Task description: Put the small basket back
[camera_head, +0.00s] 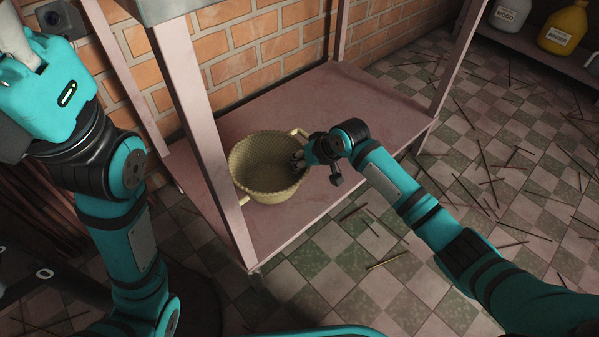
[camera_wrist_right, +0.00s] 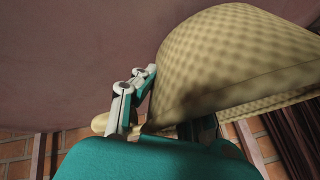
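The small basket (camera_head: 262,163) is a round, yellow-beige woven basket with loop handles at its rim. It is at the front left part of the lower shelf (camera_head: 330,110) of a pink rack in the head view. My right gripper (camera_head: 299,160) is at its right rim, with fingers on both sides of the wall. In the right wrist view, the basket (camera_wrist_right: 235,60) fills the right side. One finger lies against its wall and the other is partly hidden behind the rim. Whether the basket's bottom touches the shelf is hard to tell. My left arm is at the left; its fingers are out of frame.
A pink rack post (camera_head: 197,110) stands just left of the basket. A brick wall (camera_head: 255,45) is behind the rack. The shelf's right half is bare. Thin sticks litter the checkered floor (camera_head: 480,140). Jugs, one yellow (camera_head: 563,28), stand on a shelf at top right.

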